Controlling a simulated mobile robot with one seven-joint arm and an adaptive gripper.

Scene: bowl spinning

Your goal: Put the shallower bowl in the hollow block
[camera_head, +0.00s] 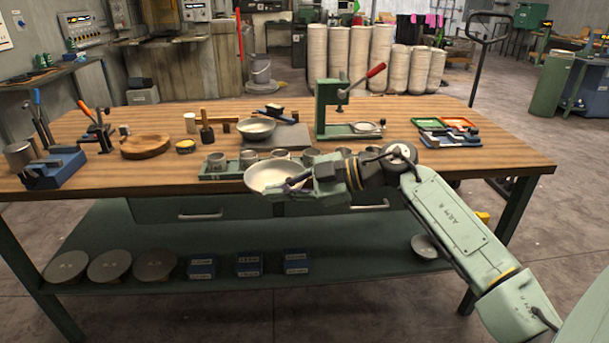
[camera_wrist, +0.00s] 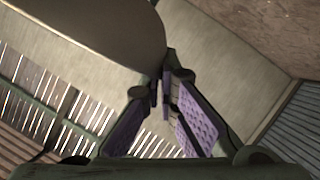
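A pale bowl (camera_head: 268,175) is at my gripper (camera_head: 298,182), in front of the table's near edge and tilted toward the head camera. In the wrist view the fingers with purple pads (camera_wrist: 163,88) come together at the rim of this bowl (camera_wrist: 95,25), so my gripper looks shut on its rim. Another pale bowl (camera_head: 256,127) sits upright on a grey plate on the table. A round wooden block with a shallow hollow (camera_head: 146,147) lies on the left of the table, apparently empty. Which bowl is shallower is hard to tell from here.
A green rack with several metal cups (camera_head: 217,161) stands along the near edge behind the held bowl. A green press (camera_head: 335,110) stands behind. Clamps and tools (camera_head: 48,165) stand at far left.

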